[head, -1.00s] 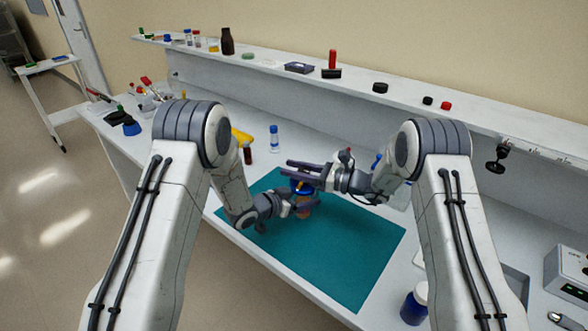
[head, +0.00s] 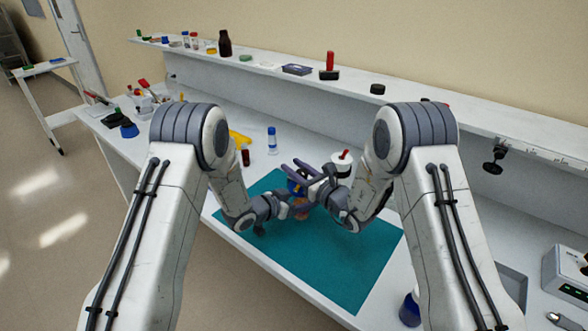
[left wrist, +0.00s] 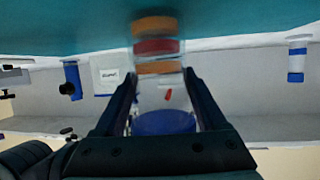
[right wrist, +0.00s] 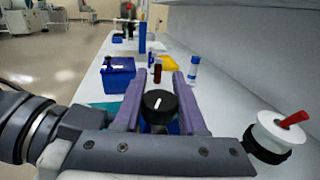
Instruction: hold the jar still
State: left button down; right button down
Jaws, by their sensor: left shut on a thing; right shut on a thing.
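The jar (head: 301,205), clear with orange and red bands and a blue lid (head: 295,188), is upright over the teal mat (head: 340,265). My left gripper (head: 283,204) is shut on the jar's side. In the left wrist view the jar (left wrist: 160,98) appears upside down between both fingers, blue lid lowest. Whether the jar's base touches the mat is hidden.
A white spool-shaped item with a red handle (right wrist: 284,132) stands close to my right wrist. A blue-capped bottle (head: 272,141) and a dark red vial (head: 245,156) stand behind the mat. A shelf (head: 400,97) runs along the back. The mat's front part is clear.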

jog(key=shift+m+t+h, duration=0.5)
jog(key=shift+h, duration=0.1)
jog(key=shift+w+d, duration=0.1)
jog(key=shift+c, duration=2.3)
grip_release()
jog(key=v, duration=1.2)
jog(key=shift+r, duration=0.1)
